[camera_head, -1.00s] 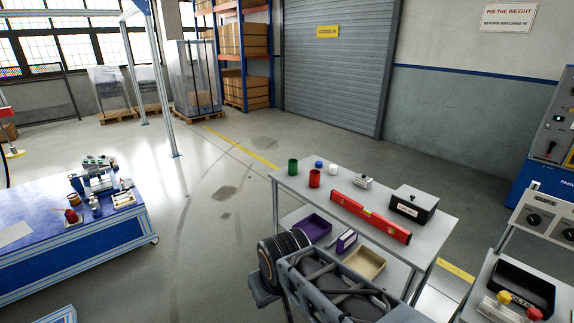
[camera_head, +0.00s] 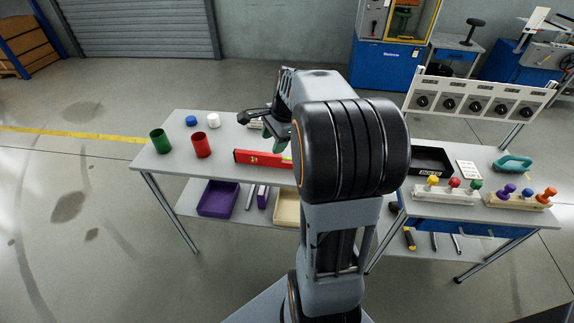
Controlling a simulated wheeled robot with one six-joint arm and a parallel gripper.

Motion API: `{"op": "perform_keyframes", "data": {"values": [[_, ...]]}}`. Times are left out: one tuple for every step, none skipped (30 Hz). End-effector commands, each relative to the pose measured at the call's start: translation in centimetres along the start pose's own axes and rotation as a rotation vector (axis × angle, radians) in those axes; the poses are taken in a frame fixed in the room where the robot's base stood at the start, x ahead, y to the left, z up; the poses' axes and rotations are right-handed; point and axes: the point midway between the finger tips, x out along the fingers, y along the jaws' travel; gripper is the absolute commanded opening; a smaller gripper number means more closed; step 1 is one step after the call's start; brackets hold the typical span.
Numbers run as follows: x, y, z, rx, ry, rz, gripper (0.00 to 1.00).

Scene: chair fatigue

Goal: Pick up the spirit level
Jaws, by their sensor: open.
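The red spirit level (camera_head: 256,158) lies on the grey table (camera_head: 162,172). Its left end shows; my arm hides the rest. My gripper (camera_head: 258,126) is above the table, just behind and over the level's visible part. Its jaws are open, and I see nothing held between them. I cannot tell how high above the level it is.
A purple bin (camera_head: 218,198) is on the lower shelf. A second table at right holds a black tray (camera_head: 432,160) and coloured knobs.

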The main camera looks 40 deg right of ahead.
Motion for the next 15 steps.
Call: {"op": "perform_keyframes", "data": {"values": [[0.9, -0.6, -3.0, 0.158, -0.019, -0.003, 0.53], [1.1, -0.9, -4.2, 0.243, -0.032, -0.006, 0.53], [1.4, -1.2, -5.8, 0.344, -0.046, -0.01, 0.53], [1.6, -1.4, -6.9, 0.412, -0.057, -0.012, 0.53], [1.7, -1.5, -7.8, 0.472, -0.066, -0.012, 0.53], [1.9, -1.6, -8.9, 0.541, -0.078, -0.014, 0.53], [2.1, -1.8, -9.6, 0.585, -0.086, -0.015, 0.53], [2.3, -1.8, -10.1, 0.622, -0.092, -0.016, 0.53], [2.6, -1.9, -10.7, 0.662, -0.099, -0.016, 0.53], [2.9, -1.9, -11.0, 0.686, -0.104, -0.016, 0.53], [3.3, -2.0, -11.3, 0.704, -0.108, -0.015, 0.53], [3.9, -2.0, -11.4, 0.721, -0.112, -0.014, 0.53], [4.4, -2.0, -11.5, 0.729, -0.113, -0.014, 0.53], [5.0, -2.1, -11.5, 0.734, -0.113, -0.014, 0.53], [5.8, -2.1, -11.4, 0.736, -0.114, -0.012, 0.53]]}}
